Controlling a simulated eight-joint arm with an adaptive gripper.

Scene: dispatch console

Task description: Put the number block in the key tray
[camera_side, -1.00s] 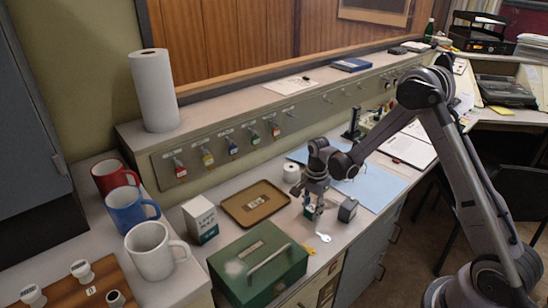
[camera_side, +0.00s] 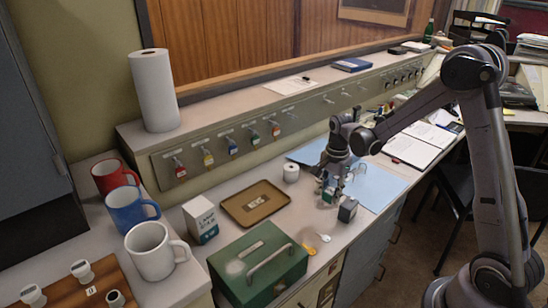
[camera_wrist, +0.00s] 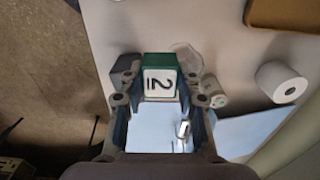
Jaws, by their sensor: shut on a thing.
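The number block (camera_wrist: 160,82) has a green top edge and a white face with a black 2. It sits between my gripper's fingertips (camera_wrist: 158,88) in the wrist view, and my gripper is shut on it. In the side view my gripper (camera_side: 330,184) points down over the counter, right of the key tray, and its fingers mostly hide the block.
A dark grey block (camera_side: 348,209) stands close beside my gripper. A white paper roll (camera_side: 291,172) is between gripper and tray, towards the back. A green cash box (camera_side: 262,268) and a white carton (camera_side: 201,219) stand near the tray. Two small spoon-like items lie in front.

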